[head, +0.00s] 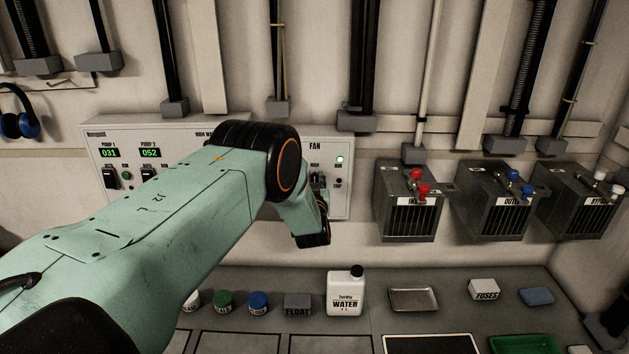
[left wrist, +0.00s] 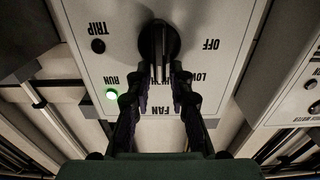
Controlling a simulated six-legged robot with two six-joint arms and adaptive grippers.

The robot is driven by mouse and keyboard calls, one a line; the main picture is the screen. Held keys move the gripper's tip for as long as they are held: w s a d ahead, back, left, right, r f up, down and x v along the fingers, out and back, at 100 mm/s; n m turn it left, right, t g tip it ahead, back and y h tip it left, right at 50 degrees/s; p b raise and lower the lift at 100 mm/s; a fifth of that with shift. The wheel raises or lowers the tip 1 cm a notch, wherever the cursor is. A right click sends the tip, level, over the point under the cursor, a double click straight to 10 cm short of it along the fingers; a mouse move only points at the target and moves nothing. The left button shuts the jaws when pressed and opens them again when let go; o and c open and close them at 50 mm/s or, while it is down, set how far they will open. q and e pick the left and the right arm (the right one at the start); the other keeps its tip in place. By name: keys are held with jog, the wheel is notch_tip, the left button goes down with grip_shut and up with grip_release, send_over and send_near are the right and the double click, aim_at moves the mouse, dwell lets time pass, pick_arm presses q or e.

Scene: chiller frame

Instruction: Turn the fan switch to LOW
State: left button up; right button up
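The fan switch is a round black knob (left wrist: 158,42) with a raised grip bar, on the white control panel (head: 340,200). In the left wrist view the panel is upside down, with OFF, LOW and a partly covered HIGH label around the knob. The bar lines up with HIGH. My left gripper (left wrist: 158,78) is open, its fingers on either side of the bar's near end, with gaps visible. I cannot tell whether the fingertips touch the knob. In the head view my left wrist covers much of the switch. My right gripper is not in view.
A green RUN light (left wrist: 112,95) glows beside a TRIP button (left wrist: 98,46). Metal boxes with red valves (head: 420,182) and blue valves (head: 515,182) stand right of the panel. Below, a bench holds a white water jug (head: 345,292), small jars and a metal tray (head: 413,299).

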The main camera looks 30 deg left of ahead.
pick_arm(q)
jog(key=shift+w, duration=0.1)
grip_shut()
jog(key=shift+f, duration=0.1)
jog(key=shift+a+n+b, duration=0.15)
jog(key=shift+n+b, duration=0.55)
jog(key=shift+b, duration=0.1)
jog(key=shift+o, duration=2)
grip_release()
jog(key=shift+s, duration=0.25)
jog(key=shift+w, duration=0.1)
